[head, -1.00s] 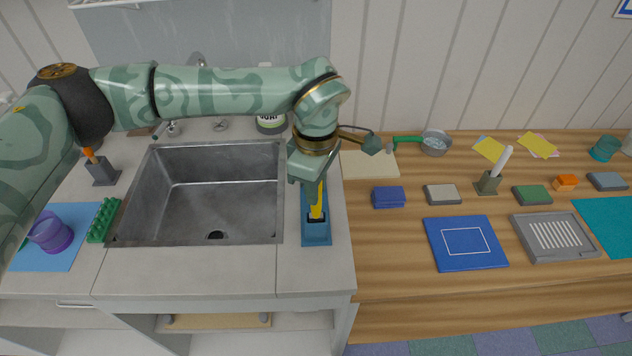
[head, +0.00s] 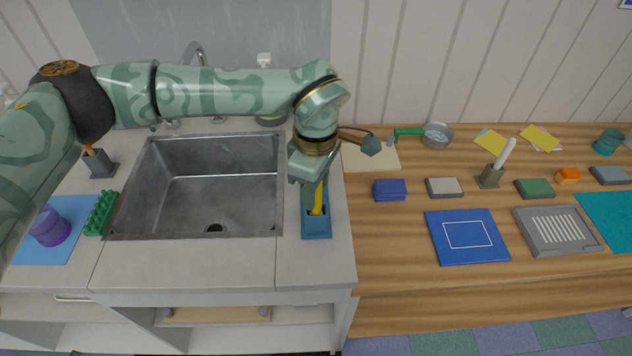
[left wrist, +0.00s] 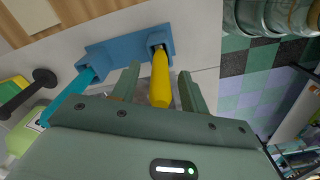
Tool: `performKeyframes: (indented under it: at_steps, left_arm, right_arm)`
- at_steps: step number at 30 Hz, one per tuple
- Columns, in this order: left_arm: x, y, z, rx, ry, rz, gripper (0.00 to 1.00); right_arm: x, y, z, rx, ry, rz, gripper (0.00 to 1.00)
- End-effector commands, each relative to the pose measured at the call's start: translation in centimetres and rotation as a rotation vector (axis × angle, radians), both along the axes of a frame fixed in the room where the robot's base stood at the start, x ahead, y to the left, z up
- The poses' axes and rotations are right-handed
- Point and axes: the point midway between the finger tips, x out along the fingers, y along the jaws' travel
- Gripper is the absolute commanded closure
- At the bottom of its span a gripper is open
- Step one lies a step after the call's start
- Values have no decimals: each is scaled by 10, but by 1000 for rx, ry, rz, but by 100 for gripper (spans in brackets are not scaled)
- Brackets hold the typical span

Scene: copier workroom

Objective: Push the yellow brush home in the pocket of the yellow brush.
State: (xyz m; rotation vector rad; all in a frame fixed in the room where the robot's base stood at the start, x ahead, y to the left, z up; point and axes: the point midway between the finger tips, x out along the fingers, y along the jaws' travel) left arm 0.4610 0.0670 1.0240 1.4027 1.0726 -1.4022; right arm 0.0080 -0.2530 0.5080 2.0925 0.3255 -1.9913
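The yellow brush (head: 318,202) stands in the front pocket of a blue holder (head: 316,229) on the counter right of the sink. In the left wrist view the yellow brush (left wrist: 161,80) runs down to the pocket (left wrist: 157,40) at one end of the holder; its lower end is hidden there. My left gripper (head: 311,200) is above the holder with its fingers on either side of the brush. In the left wrist view, gaps show between the brush and the fingers. A teal handle (left wrist: 66,97) sits at the holder's other end. My right gripper is out of view.
The steel sink (head: 215,220) lies left of the holder. To the right on the wooden worktop are a dark blue block (head: 389,189), a blue mat (head: 466,252) and a grey tray (head: 560,247). The counter before the holder is clear.

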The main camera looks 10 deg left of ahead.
Motion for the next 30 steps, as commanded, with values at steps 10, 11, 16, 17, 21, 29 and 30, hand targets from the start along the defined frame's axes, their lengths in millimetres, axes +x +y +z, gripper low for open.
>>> performKeyframes:
  at_steps: [10,11,16,17,21,29,30]
  left_arm:
    - [0,0,6,-1,-2,0,55]
    - [1,0,9,-1,-3,0,55]
    - [1,0,44,-1,-7,1,55]
    - [1,0,53,-1,-7,2,55]
    - [1,0,92,-1,-6,1,55]
    - [1,0,148,0,-3,0,55]
    - [0,0,153,0,-2,1,55]
  right_arm:
    - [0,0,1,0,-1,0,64]
    - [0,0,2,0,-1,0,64]
    - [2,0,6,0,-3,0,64]
    - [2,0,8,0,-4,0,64]
    - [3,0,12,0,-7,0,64]
    - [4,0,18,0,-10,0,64]
    - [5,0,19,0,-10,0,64]
